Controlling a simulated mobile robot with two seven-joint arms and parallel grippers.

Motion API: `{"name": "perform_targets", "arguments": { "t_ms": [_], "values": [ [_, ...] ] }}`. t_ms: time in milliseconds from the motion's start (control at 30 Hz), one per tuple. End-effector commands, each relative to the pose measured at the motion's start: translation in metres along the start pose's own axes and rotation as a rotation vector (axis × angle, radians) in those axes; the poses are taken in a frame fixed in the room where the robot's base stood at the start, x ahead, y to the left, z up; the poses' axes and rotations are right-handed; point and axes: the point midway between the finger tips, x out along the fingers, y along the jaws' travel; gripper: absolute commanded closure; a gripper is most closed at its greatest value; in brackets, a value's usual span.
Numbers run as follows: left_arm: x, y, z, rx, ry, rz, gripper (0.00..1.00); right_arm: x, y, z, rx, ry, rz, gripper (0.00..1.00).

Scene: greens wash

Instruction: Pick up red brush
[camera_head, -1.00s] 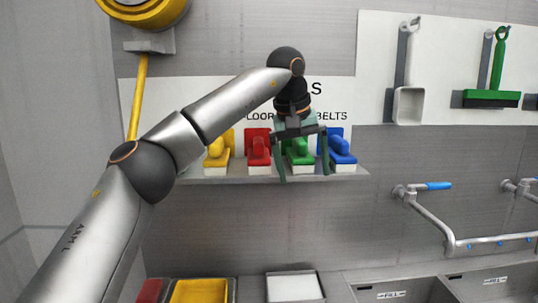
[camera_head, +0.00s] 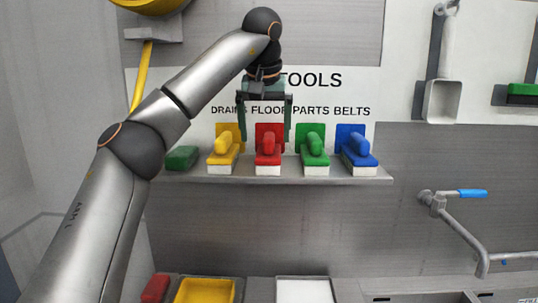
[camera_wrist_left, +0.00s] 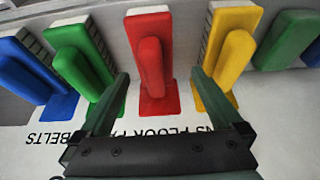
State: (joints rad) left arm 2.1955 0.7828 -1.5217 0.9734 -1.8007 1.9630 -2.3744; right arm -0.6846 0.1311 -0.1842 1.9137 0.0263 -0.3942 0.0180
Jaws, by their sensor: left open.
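The red brush (camera_head: 268,147) stands on the wall shelf between the yellow brush (camera_head: 226,148) and the green brush (camera_head: 313,148). It has a red handle and a pale bristle block below. My left gripper (camera_head: 265,133) is open and empty, above the red brush, with one finger on each side of it in the head view. In the left wrist view the red brush (camera_wrist_left: 152,60) lies ahead, between the two open fingers of my left gripper (camera_wrist_left: 158,98). The fingers appear apart from it. My right gripper is not in view.
A blue brush (camera_head: 356,148) stands at the right of the shelf (camera_head: 270,180), and a dark green block (camera_head: 182,158) at its left end. A yellow tray (camera_head: 205,290) and a white tray (camera_head: 304,290) are below. A tap (camera_head: 455,215) is at right.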

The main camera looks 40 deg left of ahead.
Motion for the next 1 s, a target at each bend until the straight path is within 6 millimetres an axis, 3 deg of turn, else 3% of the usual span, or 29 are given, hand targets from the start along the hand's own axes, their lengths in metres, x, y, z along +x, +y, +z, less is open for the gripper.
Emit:
{"name": "perform_targets", "arguments": {
  "t_ms": [400, 700, 1000],
  "values": [
    [0.049, 0.006, -0.001, -0.001, -0.002, -0.001, 0.00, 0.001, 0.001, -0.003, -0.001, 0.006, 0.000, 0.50],
    [0.056, 0.007, -0.001, -0.001, 0.000, 0.002, 0.00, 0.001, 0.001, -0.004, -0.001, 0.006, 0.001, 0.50],
    [0.055, 0.007, -0.001, -0.001, 0.000, 0.002, 0.31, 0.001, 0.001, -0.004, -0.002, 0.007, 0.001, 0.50]
  ]
}}
